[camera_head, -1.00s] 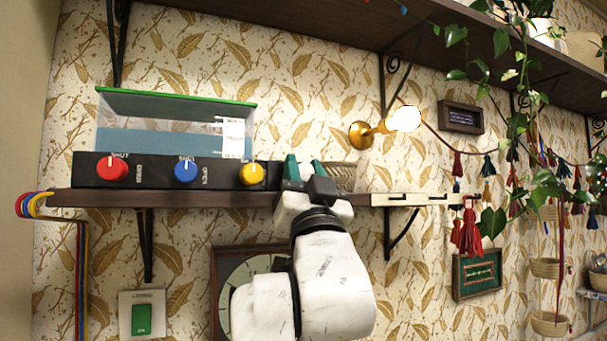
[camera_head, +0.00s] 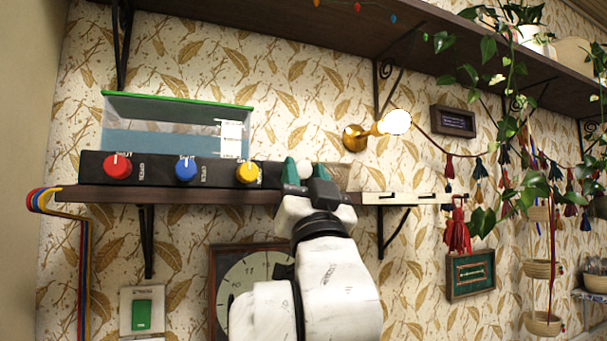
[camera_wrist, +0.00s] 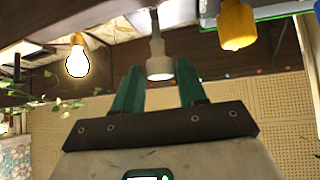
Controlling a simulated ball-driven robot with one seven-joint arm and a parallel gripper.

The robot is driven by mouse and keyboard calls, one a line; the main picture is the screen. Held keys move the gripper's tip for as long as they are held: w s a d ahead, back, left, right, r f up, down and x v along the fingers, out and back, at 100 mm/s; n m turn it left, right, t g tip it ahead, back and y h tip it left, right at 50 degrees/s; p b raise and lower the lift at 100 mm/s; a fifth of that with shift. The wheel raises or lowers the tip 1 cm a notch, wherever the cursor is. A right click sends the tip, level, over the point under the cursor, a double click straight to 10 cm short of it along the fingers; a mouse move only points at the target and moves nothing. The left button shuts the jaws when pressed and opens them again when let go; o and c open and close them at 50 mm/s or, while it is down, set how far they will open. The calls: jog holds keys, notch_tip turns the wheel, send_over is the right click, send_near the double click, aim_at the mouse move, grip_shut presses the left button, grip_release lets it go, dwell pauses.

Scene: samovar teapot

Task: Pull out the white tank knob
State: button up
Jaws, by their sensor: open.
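The white knob (camera_head: 305,170) sits at the right end of the dark control panel (camera_head: 216,173) on the shelf. In the head view it shows between the green fingers of my gripper (camera_head: 305,176). In the wrist view the pale knob (camera_wrist: 158,58) points toward my camera, between and just beyond the fingertips of my gripper (camera_wrist: 160,76). The fingers are apart, with gaps visible on both sides of the knob. Its base on the panel is partly hidden in the head view. The clear tank (camera_head: 175,130) with a green rim and blue water stands behind the panel.
The yellow knob (camera_head: 248,173) is close on the left; it also shows in the wrist view (camera_wrist: 237,24). Blue (camera_head: 186,170) and red (camera_head: 118,166) knobs sit farther left. A lit bulb (camera_head: 397,122) is on the wall at the right. The shelf edge (camera_head: 170,195) runs below.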

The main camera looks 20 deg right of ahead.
jog(key=b+v, duration=0.3)
jog(key=v, duration=0.6)
jog(key=w+d+f+n+g+y, duration=0.1)
jog(key=w+d+f+g, duration=0.15)
jog(key=f, duration=0.95)
jog(key=w+d+f+n+g+y, duration=0.1)
jog(key=w+f+n+g+y, duration=0.2)
jog(key=f, duration=0.8)
jog(key=s+d+f+g, duration=0.2)
jog(key=s+f+g, duration=0.15)
jog(key=f, duration=0.75)
jog(key=s+d+f+g, duration=0.2)
jog(key=f+g, duration=0.2)
jog(key=f, duration=0.7)
jog(key=s+d+f+g, duration=0.2)
jog(key=s+f+g, duration=0.5)
jog(key=s+f, duration=0.95)
jog(key=s+f+g, duration=0.2)
jog(key=s+f, duration=0.2)
jog(key=s, duration=0.3)
jog(key=s+f+g+y, duration=0.1)
jog(key=s+f+g, duration=0.2)
jog(key=s+f, duration=0.2)
jog(key=s, duration=0.3)
jog(key=shift+f, duration=0.25)
jog(key=shift+a, duration=0.15)
